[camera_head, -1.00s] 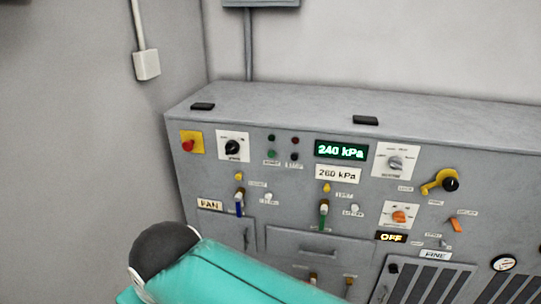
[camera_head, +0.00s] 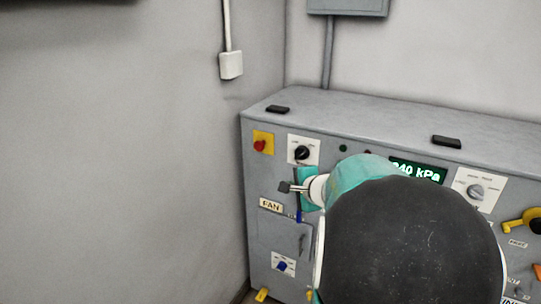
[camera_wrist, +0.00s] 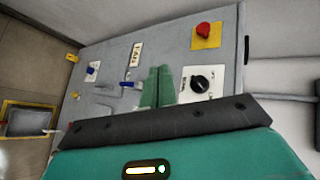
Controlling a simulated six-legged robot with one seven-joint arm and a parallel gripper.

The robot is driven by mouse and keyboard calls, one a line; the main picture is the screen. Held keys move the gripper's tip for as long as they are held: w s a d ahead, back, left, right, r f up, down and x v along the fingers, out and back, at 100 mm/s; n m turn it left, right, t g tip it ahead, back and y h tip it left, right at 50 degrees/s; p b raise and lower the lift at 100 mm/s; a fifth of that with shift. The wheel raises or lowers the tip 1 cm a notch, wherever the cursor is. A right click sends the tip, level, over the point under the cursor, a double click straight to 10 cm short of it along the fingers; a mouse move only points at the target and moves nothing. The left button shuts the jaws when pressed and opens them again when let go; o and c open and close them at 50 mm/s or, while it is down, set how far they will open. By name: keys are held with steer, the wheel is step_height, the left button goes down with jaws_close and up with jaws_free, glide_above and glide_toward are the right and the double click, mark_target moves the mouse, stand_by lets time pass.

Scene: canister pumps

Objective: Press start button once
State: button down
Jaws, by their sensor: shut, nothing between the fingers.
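The start button is not visible in either current view; my arm covers the part of the panel under the small green light (camera_head: 343,148) and the dark red light (camera_head: 367,153) in the head view. My gripper (camera_wrist: 158,70) shows in the wrist view with its two green fingers side by side, shut and empty. The fingers appear between the black rotary knob (camera_wrist: 200,83) and the blue-handled lever (camera_wrist: 128,84). I cannot tell whether they touch the panel. In the head view, the black knob (camera_head: 302,153) is just above the gripper end of my arm.
A red mushroom button (camera_head: 260,146) on a yellow plate is at the cabinet's upper left; it also shows in the wrist view (camera_wrist: 204,30). The FAN label (camera_head: 271,205) is below. A green "240 kPa" display (camera_head: 418,171) is partly covered. Free floor is hardly visible.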

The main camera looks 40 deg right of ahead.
steer(key=s+d+f+m+h, duration=0.2)
steer(key=s+d+m, duration=0.3)
steer(key=d, duration=0.6)
steer(key=shift+d+f+m+g+h, duration=0.2)
steer(key=shift+m+g+h, duration=0.1)
steer(key=shift+h, duration=0.5)
steer(key=shift+w+d, duration=0.1)
steer(key=w+d, duration=0.3)
steer(key=d, duration=0.4)
steer(key=shift+w+d, duration=0.25)
steer(key=shift+d, duration=0.15)
steer(key=shift+d, duration=0.1)
stand_by(0.5)
steer(key=shift+w+d, duration=0.15)
steer(key=shift+d, duration=0.15)
steer(key=shift+w+d, duration=0.15)
steer(key=shift+d, duration=0.35)
stand_by(0.7)
steer(key=shift+a, duration=0.1)
steer(key=shift+s+a, duration=0.3)
steer(key=shift+a, duration=0.5)
